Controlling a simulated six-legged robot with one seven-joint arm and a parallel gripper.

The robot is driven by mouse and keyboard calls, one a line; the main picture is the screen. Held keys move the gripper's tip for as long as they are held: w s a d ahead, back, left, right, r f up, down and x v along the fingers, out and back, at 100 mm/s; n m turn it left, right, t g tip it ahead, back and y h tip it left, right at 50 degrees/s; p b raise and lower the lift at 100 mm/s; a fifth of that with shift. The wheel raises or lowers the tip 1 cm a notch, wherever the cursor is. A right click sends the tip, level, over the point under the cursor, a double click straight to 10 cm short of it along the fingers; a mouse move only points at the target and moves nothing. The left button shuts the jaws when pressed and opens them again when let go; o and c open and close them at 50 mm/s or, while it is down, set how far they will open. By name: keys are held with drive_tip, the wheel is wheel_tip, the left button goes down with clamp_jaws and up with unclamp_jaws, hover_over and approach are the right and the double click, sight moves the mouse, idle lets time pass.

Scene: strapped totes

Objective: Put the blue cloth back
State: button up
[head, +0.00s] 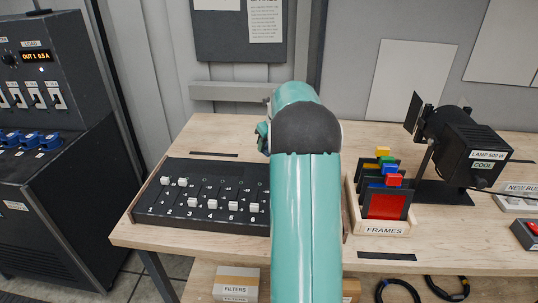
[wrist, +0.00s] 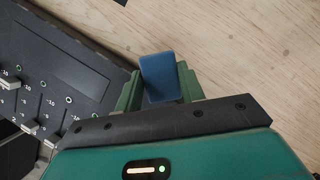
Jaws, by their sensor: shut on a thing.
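My gripper (wrist: 160,84) shows in the wrist view, its green fingers shut on a flat blue piece (wrist: 158,74). The piece looks stiff, with straight edges; I cannot tell that it is cloth. It is held above the bench, beside the fader board. A wooden box labelled FRAMES (head: 384,229) stands right of my arm. It holds several upright slats with yellow, green, blue and red tops, and a red panel at the front.
The fader board (head: 200,197) lies left of my arm on the wooden bench (head: 215,140). A black lamp (head: 470,145) stands behind and right of the box. A dark cabinet (head: 55,200) with switches stands far left. Bare bench shows behind the board.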

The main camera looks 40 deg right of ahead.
drive_tip(key=d+f, duration=0.1)
drive_tip(key=w+d+f, duration=0.1)
drive_tip(key=f, duration=0.1)
drive_tip(key=w+d+f, duration=0.1)
drive_tip(key=shift+f, duration=0.25)
drive_tip(key=shift+a+f, duration=0.1)
drive_tip(key=shift+f, duration=1.25)
drive_tip(key=o, duration=1.1)
drive_tip(key=shift+w+f, duration=0.1)
drive_tip(key=shift+f, duration=0.05)
